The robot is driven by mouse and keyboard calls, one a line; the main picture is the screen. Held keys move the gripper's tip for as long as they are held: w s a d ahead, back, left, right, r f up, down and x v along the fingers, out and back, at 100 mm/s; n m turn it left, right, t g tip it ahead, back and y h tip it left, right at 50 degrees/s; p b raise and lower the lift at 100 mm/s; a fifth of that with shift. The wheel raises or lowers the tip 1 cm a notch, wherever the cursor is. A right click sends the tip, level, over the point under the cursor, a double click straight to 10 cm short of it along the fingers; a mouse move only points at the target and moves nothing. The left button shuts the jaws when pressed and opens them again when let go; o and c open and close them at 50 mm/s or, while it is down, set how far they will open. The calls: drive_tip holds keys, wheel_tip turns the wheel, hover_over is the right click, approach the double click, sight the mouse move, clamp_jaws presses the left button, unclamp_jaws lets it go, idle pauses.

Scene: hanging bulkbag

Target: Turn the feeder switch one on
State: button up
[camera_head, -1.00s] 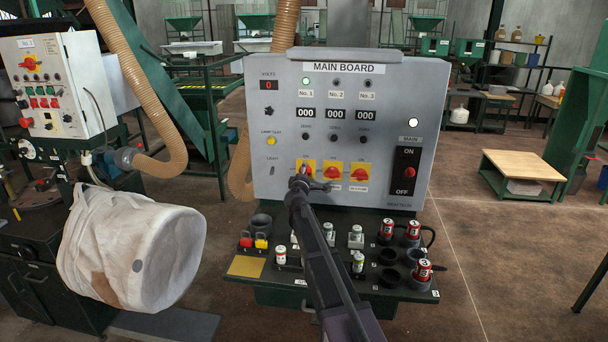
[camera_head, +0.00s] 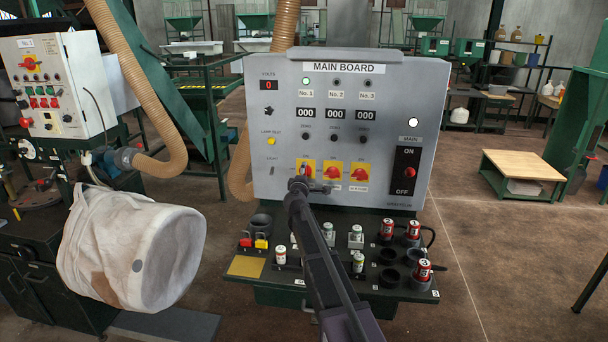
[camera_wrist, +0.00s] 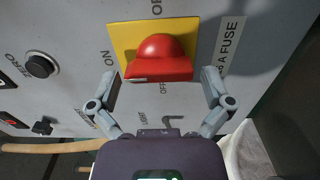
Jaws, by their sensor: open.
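Feeder switch one (camera_head: 305,168) is the leftmost of three red rotary knobs on yellow plates, low on the grey main board (camera_head: 400,90). My gripper (camera_head: 304,184) is just in front of it and partly covers it. In the wrist view, a red knob (camera_wrist: 158,60) on a yellow plate sits between my open fingertips (camera_wrist: 158,76). A finger is on each side, with visible gaps and no clear contact. ON and OFF markings stand around the plate. The lamp (camera_head: 306,81) above No. 1 is green.
The other two red knobs (camera_head: 332,171) (camera_head: 359,173) are close on the right. The main ON/OFF switch (camera_head: 405,171) is farther right. A dark shelf with cans (camera_head: 414,229) and padlocks (camera_head: 262,241) lies below the arm. A white bag (camera_head: 130,250) hangs at left.

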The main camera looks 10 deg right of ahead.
drive_tip(key=v, duration=1)
drive_tip(key=shift+s+a, duration=0.15)
drive_tip(key=shift+s, duration=0.25)
